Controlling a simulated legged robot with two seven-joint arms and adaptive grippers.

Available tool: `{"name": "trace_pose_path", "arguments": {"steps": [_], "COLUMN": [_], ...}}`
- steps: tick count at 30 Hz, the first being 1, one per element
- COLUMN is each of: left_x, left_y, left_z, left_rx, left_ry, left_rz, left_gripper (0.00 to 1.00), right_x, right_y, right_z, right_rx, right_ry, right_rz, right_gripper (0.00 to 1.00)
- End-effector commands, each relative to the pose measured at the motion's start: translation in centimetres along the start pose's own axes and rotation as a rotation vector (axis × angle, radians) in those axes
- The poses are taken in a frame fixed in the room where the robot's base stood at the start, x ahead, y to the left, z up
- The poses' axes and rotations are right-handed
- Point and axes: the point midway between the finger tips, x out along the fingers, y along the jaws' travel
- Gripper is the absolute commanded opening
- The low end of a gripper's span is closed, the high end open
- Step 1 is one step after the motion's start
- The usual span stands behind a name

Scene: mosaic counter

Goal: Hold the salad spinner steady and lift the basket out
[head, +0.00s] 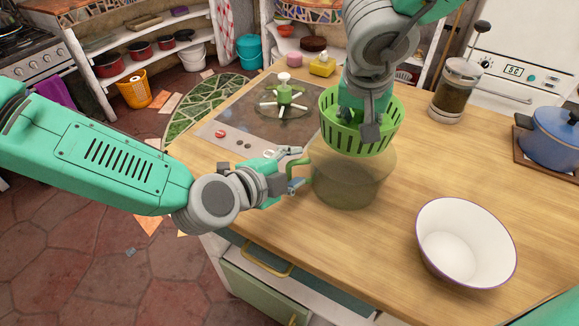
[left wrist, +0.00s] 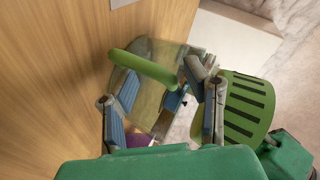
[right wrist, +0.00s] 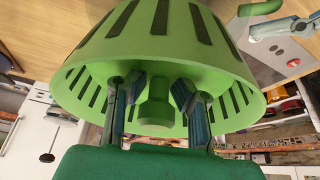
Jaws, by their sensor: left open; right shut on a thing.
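The green slotted basket (head: 362,137) is raised at the top of the clear spinner bowl (head: 345,187), its lower part at or just inside the rim. My right gripper (head: 358,118) reaches down into the basket. In the right wrist view its fingers (right wrist: 158,95) are shut on the basket's green centre post (right wrist: 156,104). The bowl stands on the counter with a green handle (head: 302,168) on its left side. My left gripper (head: 300,170) is open beside this handle. In the left wrist view the handle (left wrist: 143,67) lies between the open fingers (left wrist: 160,100).
The green spinner lid (head: 284,100) lies on the dark cooktop panel (head: 250,118) behind. A white bowl (head: 465,243) stands at front right. A glass jar (head: 455,92) and blue pot (head: 556,138) are at the right. Wooden counter (head: 430,150) right of the spinner is clear.

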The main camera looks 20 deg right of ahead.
Motion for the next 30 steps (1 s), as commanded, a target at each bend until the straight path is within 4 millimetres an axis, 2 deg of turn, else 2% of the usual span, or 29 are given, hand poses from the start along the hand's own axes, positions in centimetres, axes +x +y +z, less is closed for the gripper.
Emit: {"name": "trace_pose_path", "arguments": {"steps": [5, 12, 18, 24, 30], "left_x": [-1.8, -6.9, -10.3, -11.6, -11.7], "left_y": [-0.1, -0.1, 0.0, 0.1, 0.1], "left_z": [0.0, 0.1, 0.1, 0.1, 0.1], "left_rx": [0.003, 0.002, 0.002, 0.000, 0.000], "left_ry": [0.000, -0.001, -0.001, -0.001, -0.001], "left_rz": [0.000, 0.001, 0.003, 0.003, 0.003], "left_gripper": [0.42, 0.42, 0.42, 0.42, 0.42], "right_x": [0.0, -0.1, 0.0, 0.0, 0.0], "right_y": [0.0, 0.0, 0.0, 0.0, 0.0], "right_z": [0.0, 0.0, 0.0, -0.1, -0.1], "right_rx": [0.000, 0.000, 0.000, 0.000, 0.000], "right_ry": [0.001, 0.001, 0.000, 0.000, 0.000], "right_rz": [0.000, 0.000, 0.000, 0.000, 0.000], "right_gripper": [0.00, 0.00, 0.00, 0.00, 0.00]}}
